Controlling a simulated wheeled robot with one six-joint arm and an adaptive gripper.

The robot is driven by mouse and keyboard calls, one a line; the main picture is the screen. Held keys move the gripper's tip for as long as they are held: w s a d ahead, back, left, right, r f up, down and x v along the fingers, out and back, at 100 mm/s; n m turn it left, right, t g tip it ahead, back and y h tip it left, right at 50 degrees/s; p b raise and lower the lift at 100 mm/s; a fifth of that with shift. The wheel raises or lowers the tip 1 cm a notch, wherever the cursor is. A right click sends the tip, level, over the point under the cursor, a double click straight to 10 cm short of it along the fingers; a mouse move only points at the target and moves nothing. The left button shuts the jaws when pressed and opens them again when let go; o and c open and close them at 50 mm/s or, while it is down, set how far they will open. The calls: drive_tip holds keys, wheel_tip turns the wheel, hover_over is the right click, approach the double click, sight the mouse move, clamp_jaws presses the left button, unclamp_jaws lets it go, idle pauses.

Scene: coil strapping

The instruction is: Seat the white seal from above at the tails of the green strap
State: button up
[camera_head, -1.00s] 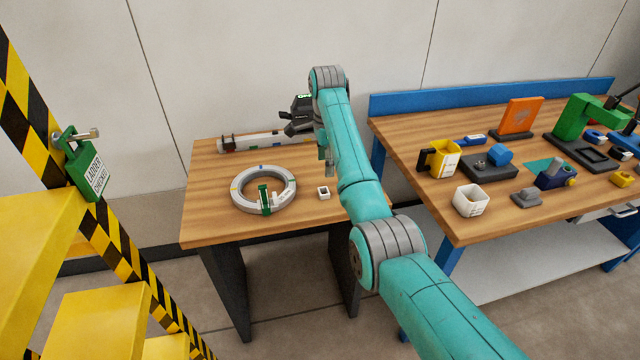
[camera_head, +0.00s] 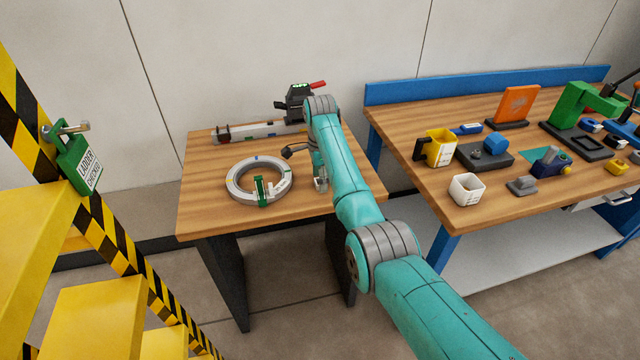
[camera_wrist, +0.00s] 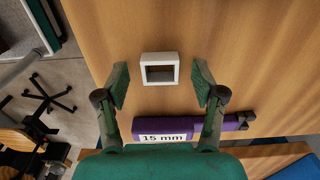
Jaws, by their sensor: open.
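The white seal (camera_wrist: 160,68) is a small hollow square on the wood table. In the wrist view it lies between and slightly ahead of the green fingertips of my gripper (camera_wrist: 161,84), with a gap on both sides. My gripper is open and holds nothing. In the head view my gripper (camera_head: 320,183) is low over the table, right of the coil, and the arm and gripper hide the seal. The grey ring-shaped coil (camera_head: 234,184) lies flat on the table. The green strap (camera_head: 260,191) is around its front side, with an upright green part there.
A purple bar labelled 15 mm (camera_wrist: 175,133) lies on the table near my gripper's base. A long rail (camera_head: 250,132) and a dark device with a red handle (camera_head: 297,104) are at the back. A second bench (camera_head: 440,205) with several items stands right. The table's front left is clear.

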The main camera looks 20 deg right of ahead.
drive_tip(key=shift+f, duration=0.2)
drive_tip(key=c, duration=1)
drive_tip(key=shift+c, duration=0.2)
drive_tip(key=shift+r, duration=0.1)
wheel_tip(320, 180, up, 10)
drive_tip(key=f, duration=0.1)
drive_tip(key=a+r+n, duration=0.2)
drive_tip(key=a+n, duration=0.3)
drive_tip(key=s+a+r+n, duration=0.1)
drive_tip(key=a+r+n, duration=0.1)
drive_tip(key=a+n, duration=0.4)
drive_tip(key=a+r+n, duration=0.2)
drive_tip(key=a+n, duration=0.3)
drive_tip(key=shift+s+a+n, duration=0.25)
drive_tip(key=shift+s+n, duration=0.05)
drive_tip(key=shift+s, duration=0.05)
drive_tip(key=shift+s+a+r+n, duration=0.1)
drive_tip(key=shift+s+a+n, duration=0.05)
drive_tip(key=shift+a+n, duration=0.45)
